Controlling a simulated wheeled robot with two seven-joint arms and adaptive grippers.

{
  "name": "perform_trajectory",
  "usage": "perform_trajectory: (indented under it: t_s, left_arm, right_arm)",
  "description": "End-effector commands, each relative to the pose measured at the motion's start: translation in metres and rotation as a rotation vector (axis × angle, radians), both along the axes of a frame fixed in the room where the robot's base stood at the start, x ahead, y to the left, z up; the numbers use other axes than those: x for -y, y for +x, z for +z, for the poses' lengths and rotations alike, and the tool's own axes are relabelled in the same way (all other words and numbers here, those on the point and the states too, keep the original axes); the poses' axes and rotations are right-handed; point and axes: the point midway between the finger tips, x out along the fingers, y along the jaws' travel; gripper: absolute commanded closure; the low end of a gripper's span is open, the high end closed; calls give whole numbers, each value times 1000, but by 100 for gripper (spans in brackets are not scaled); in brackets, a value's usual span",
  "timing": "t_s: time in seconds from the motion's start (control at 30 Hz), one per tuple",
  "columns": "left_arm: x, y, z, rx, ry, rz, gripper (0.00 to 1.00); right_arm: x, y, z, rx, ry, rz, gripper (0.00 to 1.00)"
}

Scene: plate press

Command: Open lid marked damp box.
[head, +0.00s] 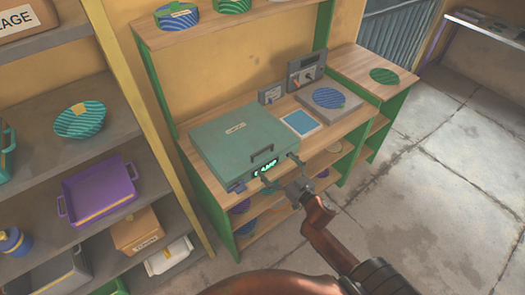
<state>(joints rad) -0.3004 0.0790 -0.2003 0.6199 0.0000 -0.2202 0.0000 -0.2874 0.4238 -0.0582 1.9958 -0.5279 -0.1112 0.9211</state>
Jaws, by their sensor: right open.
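The damp box (238,133) is a flat teal box with its lid closed, on the left part of the wooden bench. A dark handle (262,153) is at the lid's front edge, and glowing green lettering that seems to read "DAMP" (265,168) is on the front. My right gripper (281,171) is open just in front of the box, near the lettering and handle. I cannot tell whether it touches the box. My left gripper is not in view.
Right of the box are a blue-topped pad (301,122), two grey meters and a grey plate with a blue striped disc (328,98). A shelf with a purple tray (101,190) and boxes stands at the left. Open concrete floor (430,190) lies right.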

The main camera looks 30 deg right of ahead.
Motion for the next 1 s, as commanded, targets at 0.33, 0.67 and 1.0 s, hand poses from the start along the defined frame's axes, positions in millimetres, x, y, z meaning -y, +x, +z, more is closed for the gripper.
perform_trajectory:
  t_s: [0.33, 0.67, 1.0]
  left_arm:
    - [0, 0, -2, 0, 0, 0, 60]
    - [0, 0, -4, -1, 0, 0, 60]
    - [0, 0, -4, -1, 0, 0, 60]
  right_arm:
    - [-8, 40, 5, 23, 2, 32, 1]
    - [-11, 78, 5, 21, 2, 31, 1]
    - [-11, 80, 5, 20, 3, 30, 3]
